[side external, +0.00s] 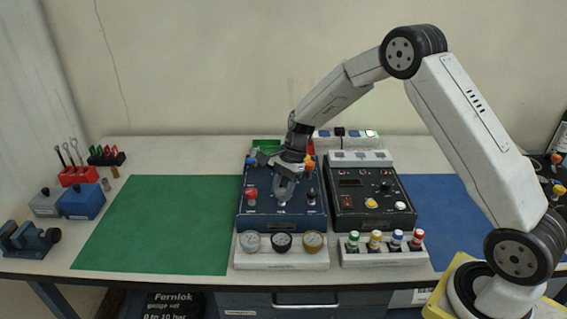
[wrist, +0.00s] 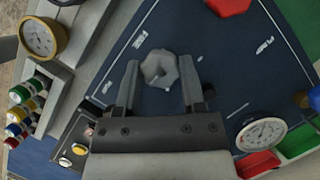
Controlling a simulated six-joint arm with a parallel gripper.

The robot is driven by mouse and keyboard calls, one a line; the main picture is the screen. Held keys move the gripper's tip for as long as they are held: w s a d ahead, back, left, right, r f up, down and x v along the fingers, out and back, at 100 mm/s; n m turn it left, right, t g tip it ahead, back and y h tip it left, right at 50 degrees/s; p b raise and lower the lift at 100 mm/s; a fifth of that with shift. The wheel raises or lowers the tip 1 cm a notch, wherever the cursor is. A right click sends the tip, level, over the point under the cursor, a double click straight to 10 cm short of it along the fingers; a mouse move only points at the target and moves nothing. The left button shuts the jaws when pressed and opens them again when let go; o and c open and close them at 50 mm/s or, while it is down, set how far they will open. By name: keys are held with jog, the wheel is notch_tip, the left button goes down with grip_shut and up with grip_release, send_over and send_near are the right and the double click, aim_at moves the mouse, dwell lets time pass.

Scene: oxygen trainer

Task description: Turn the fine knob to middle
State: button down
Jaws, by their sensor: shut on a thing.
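The blue panel (side external: 258,222) stands at the middle of the table and fills much of the wrist view (wrist: 240,85). A grey lobed knob (wrist: 160,70) on this panel sits between my two fingertips; I take it to be the fine knob, though the small white label text is too blurred to read. My gripper (side external: 284,184) reaches down over the panel, its fingers (wrist: 160,62) on either side of the grey knob and shut on it. In the side view the fingers partly hide the knob. Its pointer direction cannot be made out.
A red knob (side external: 251,193) and a black knob (side external: 311,193) flank the gripper. A dark control box (side external: 372,212) stands close on the right. A row of gauges (side external: 282,241) and colour-capped fittings (side external: 388,240) lies in front. The green mat (side external: 155,225) at left is clear.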

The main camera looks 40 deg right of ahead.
jog(key=n, duration=0.2)
jog(key=n+g, duration=0.1)
jog(key=n, duration=0.1)
jog(key=shift+w+g, duration=0.1)
jog(key=shift+g, duration=0.2)
jog(key=n, duration=0.2)
jog(key=n+g+h, duration=0.1)
jog(key=n, duration=0.1)
jog(key=shift+a+n+g, duration=0.1)
jog(key=shift+n+g, duration=0.2)
jog(key=shift+n, duration=0.1)
jog(key=n, duration=0.2)
jog(key=n+g+h, duration=0.1)
jog(key=n, duration=0.1)
jog(key=shift+w+n+h, duration=0.1)
jog(key=shift+n+h, duration=0.2)
jog(key=shift+a+n+h, duration=0.1)
jog(key=shift+n+h, duration=0.8)
jog(key=shift+n, duration=1.3)
jog(key=shift+c, duration=1)
grip_release()
jog(key=v, duration=0.7)
jog(key=shift+w+r, duration=0.25)
jog(key=shift+r, duration=0.1)
